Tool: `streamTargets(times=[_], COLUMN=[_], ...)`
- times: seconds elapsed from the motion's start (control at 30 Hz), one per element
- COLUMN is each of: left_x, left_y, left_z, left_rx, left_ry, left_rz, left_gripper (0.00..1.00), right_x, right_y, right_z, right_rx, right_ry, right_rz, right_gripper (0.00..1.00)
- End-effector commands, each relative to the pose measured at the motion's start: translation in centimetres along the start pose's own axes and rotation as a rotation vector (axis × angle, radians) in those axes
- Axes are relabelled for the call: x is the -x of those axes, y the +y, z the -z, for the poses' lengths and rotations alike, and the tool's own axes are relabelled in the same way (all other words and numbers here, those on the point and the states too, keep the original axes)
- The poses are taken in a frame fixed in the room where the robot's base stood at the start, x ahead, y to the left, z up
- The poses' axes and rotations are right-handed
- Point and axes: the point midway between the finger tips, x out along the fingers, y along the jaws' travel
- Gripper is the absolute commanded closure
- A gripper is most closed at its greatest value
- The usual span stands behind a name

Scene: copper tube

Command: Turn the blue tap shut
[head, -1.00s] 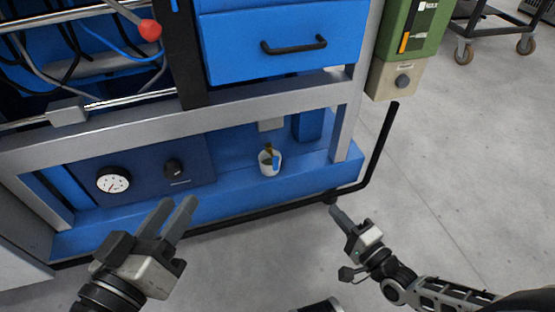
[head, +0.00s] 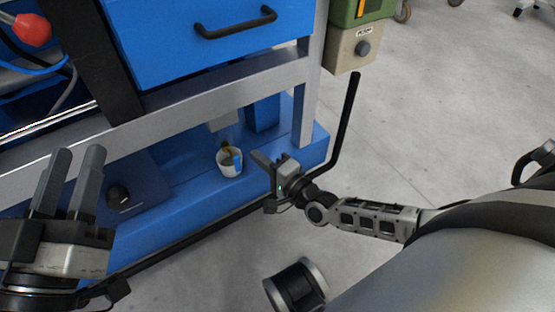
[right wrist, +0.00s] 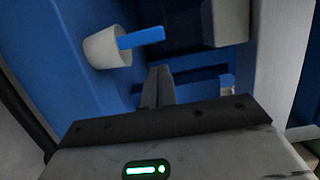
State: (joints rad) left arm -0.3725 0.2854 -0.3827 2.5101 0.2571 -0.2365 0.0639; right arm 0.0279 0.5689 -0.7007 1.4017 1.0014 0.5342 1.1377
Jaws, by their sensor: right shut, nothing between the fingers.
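The blue tap handle (head: 237,160) shows as a short blue lever beside a white cup-shaped part (head: 229,166) on the low blue ledge. A brass-coloured piece (head: 226,147) sits just above the cup. In the right wrist view the blue handle (right wrist: 141,37) juts right from the white cup (right wrist: 103,48). My right gripper (head: 262,158) is shut and empty, just right of the handle and apart from it. Its fingertips (right wrist: 160,70) lie below the handle in the wrist view. My left gripper (head: 79,150) is at the left, with a narrow gap between its fingers, empty.
A grey frame bar (head: 200,128) runs above the ledge, with a grey upright (head: 307,100) at its right. A black pipe (head: 346,125) bends along the ledge's front.

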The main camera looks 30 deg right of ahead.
Motion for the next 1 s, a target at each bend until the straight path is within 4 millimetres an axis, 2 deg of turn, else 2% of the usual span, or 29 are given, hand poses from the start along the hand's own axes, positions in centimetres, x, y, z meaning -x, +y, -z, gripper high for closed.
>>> streamTargets(times=[0.1,0.23,0.77,1.0], left_x=[-0.1,-0.1,-0.2,0.6], left_y=[0.0,0.0,0.1,0.1], left_z=[0.2,0.2,0.5,-1.3], left_rx=[-0.009,-0.013,0.004,0.1], left_ry=[0.008,0.012,0.001,-0.091], left_rz=[-0.002,-0.004,-0.005,0.025], left_gripper=[0.64,0.64,0.64,0.64], right_x=[-0.3,-0.5,-0.5,-0.5], right_y=[-0.1,-0.1,-0.3,-0.4], right_z=[-1.3,-1.9,-2.0,-2.1], right_rx=[-0.002,0.0,0.019,0.064], right_ry=[0.002,0.002,0.003,0.002], right_rz=[0.001,0.001,-0.004,-0.015], right_gripper=[1.0,1.0,1.0,1.0])
